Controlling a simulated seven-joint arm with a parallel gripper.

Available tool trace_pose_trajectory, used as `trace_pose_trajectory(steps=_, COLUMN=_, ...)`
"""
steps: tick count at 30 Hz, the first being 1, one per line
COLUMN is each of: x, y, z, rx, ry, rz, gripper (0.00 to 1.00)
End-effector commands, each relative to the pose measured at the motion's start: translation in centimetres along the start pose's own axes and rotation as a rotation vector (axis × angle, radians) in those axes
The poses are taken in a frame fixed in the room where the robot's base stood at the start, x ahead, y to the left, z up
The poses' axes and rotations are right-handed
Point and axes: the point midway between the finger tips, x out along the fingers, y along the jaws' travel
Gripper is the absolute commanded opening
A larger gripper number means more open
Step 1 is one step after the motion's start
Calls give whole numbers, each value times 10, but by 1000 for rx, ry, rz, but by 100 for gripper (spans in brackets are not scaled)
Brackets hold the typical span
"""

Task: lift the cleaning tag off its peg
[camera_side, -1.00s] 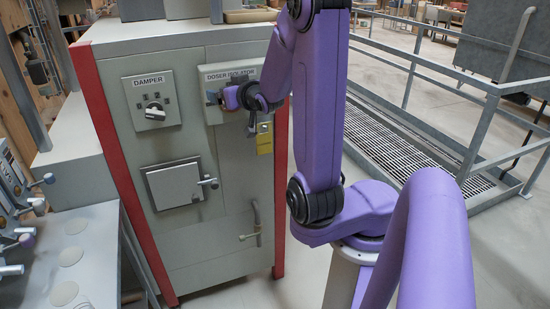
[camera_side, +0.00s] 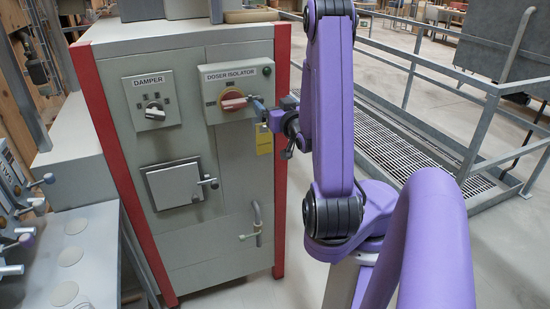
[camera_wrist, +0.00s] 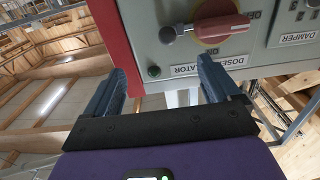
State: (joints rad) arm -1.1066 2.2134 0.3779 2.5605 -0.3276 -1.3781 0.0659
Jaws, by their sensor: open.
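The yellow cleaning tag (camera_side: 264,142) hangs upright on the cabinet front, just below the right end of the doser isolator box. Its peg is too small and too covered by my gripper to make out. My gripper (camera_side: 265,112) is just above the tag in the side view, beside the box's lower right corner; the gap to the tag is unclear. In the wrist view my gripper (camera_wrist: 162,75) has its two fingers wide apart, with nothing held between them. I cannot make out the tag in the wrist view.
The doser isolator's red handle (camera_side: 235,103) lies roughly level; it also shows upside down in the wrist view (camera_wrist: 222,27). The damper switch (camera_side: 153,111) is to its left. A hatch (camera_side: 174,185) and a bent pipe handle (camera_side: 256,224) are lower. A railing (camera_side: 435,110) stands right.

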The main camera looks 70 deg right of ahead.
Motion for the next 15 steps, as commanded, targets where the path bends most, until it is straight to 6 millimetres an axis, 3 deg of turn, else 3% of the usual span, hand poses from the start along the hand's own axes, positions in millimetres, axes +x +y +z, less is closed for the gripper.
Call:
trace_pose_trajectory(steps=1, x=0, y=0, z=16, rx=3, ry=-11, rz=0, gripper=89)
trace_pose_trajectory(steps=15, x=0, y=1, z=123, rx=5, ry=-10, rz=4, gripper=89)
